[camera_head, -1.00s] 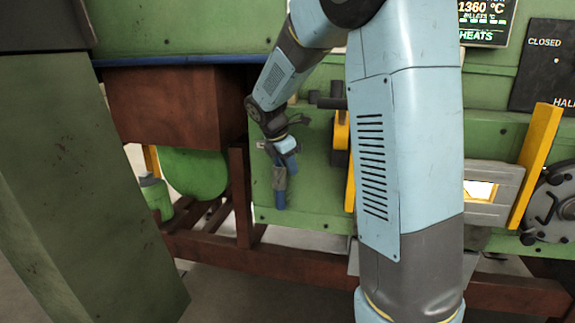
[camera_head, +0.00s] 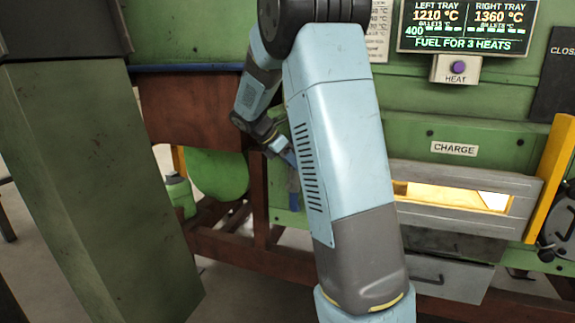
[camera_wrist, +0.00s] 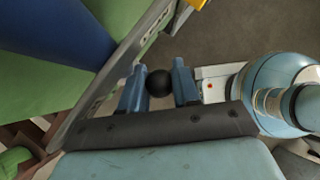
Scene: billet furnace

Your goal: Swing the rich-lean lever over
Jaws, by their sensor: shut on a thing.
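In the wrist view a black ball knob (camera_wrist: 158,83) sits between the two blue fingers of my gripper (camera_wrist: 158,88), which is shut on it. The knob looks like the end of the rich-lean lever, but its shaft is hidden and I cannot tell its angle. In the head view my gripper (camera_head: 290,160) is low in front of the green furnace wall, left of my large arm link. That link hides part of it, and the knob does not show there.
A dark red beam frame (camera_head: 190,108) and a green post (camera_head: 95,185) stand on the left. The glowing charge opening (camera_head: 455,196) with its grey door and a yellow bar (camera_head: 552,175) are on the right. A display (camera_head: 467,25) and heat button (camera_head: 457,68) are above.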

